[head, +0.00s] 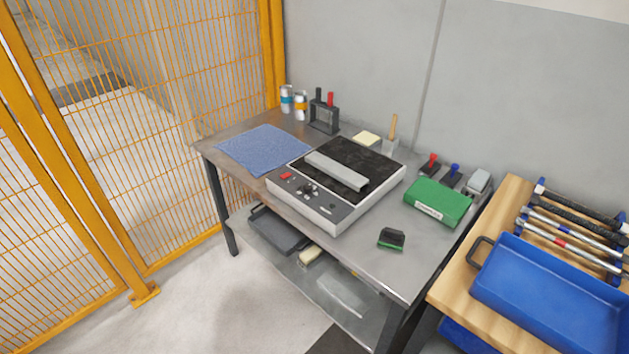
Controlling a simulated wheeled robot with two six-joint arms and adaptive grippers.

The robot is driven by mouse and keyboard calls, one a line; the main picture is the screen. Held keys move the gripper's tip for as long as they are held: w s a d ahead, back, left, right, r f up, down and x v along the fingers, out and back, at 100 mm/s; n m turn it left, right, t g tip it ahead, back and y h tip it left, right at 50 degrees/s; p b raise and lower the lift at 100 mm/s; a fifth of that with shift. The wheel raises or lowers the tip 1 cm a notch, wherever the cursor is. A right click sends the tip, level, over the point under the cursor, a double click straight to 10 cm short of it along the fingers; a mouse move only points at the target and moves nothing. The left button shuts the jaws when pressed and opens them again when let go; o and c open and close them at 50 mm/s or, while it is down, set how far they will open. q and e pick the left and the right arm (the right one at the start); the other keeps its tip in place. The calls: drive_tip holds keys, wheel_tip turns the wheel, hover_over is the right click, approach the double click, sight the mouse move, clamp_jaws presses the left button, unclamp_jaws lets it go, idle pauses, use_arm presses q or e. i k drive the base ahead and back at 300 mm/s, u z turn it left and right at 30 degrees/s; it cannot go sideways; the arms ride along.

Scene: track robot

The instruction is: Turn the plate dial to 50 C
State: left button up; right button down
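The hot plate (336,214) is a pale grey box with a black top, standing in the middle of the grey metal table (375,262). A light grey bar (336,172) lies across its black top. Its front panel has a dark dial (308,190) with small marks around it and a red switch (286,176) to the left. The dial's setting is too small to read. Neither of my grippers shows in the head view.
A blue cloth (264,149) lies left of the plate. A green box (438,202) and a small black-and-green block (391,238) are to the right. Cans (300,106) and a tool rack (324,115) stand behind. A wooden bench with a blue tray (545,300) is at right; yellow fencing (180,110) is at left.

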sight(308, 187)
drive_tip(key=u, duration=1.45)
drive_tip(key=i, duration=1.3)
drive_tip(key=z, duration=1.9)
